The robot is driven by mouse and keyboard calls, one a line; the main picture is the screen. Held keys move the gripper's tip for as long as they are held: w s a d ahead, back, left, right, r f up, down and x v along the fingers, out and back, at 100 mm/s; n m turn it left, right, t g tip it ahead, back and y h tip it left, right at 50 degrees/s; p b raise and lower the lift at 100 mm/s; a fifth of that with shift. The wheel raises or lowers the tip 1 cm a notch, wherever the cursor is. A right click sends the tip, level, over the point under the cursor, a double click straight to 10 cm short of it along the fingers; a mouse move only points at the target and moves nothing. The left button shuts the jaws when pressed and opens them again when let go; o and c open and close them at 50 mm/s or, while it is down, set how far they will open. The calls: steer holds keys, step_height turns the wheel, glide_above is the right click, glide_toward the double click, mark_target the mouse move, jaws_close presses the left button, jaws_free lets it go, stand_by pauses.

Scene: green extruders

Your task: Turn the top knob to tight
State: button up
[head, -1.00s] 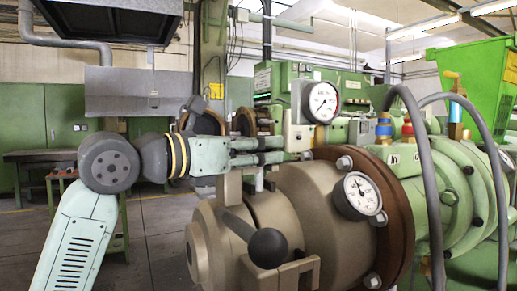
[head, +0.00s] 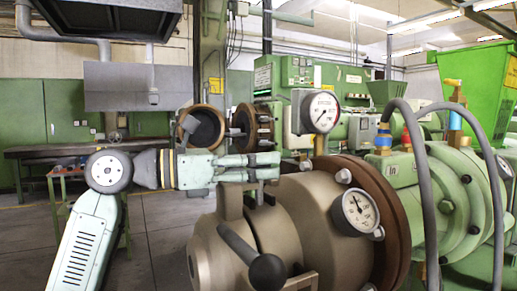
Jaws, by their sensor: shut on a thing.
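The tan extruder head (head: 300,220) fills the lower middle of the head view, with a brown flange behind it. My gripper (head: 268,167) reaches in from the left over its top, fingers pointing right. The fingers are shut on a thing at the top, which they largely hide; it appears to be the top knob. A short upright piece (head: 258,192) shows just below the fingertips. I cannot read any tight marking or the knob's angle. A lever with a black ball end (head: 268,272) slants down on the front of the head, apart from my gripper.
A pressure gauge (head: 359,212) sits right of the head, and a larger gauge (head: 322,112) stands above and behind it. Grey hoses (head: 425,170) arch at the right. Open floor (head: 165,240) lies at the left.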

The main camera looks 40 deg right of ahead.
steer(key=m+g+y+p, duration=0.4)
steer(key=g, duration=0.1)
steer(key=m+g+y+p, duration=0.2)
steer(key=g+p, duration=0.1)
steer(key=shift+r+m, duration=0.3)
steer(key=shift+r, duration=0.1)
steer(key=m+g+y+p, duration=0.1)
steer(key=y, duration=0.1)
steer(key=m+y+p, duration=0.1)
steer(key=shift+w+f+g+y, duration=0.1)
steer(key=shift+f+g+y, duration=0.05)
steer(key=shift+g+y, duration=0.25)
steer(key=shift+f+m+g+y+p, duration=0.15)
steer(key=shift+m+g+y, duration=0.15)
steer(key=shift+m+y, duration=0.55)
steer(key=shift+f+m+g+y+p, duration=0.15)
steer(key=shift+m+g+y, duration=0.15)
steer(key=shift+m+y, duration=0.5)
steer(key=shift+y, duration=0.65)
steer(key=o, duration=1.2)
steer(key=shift+h, duration=0.3)
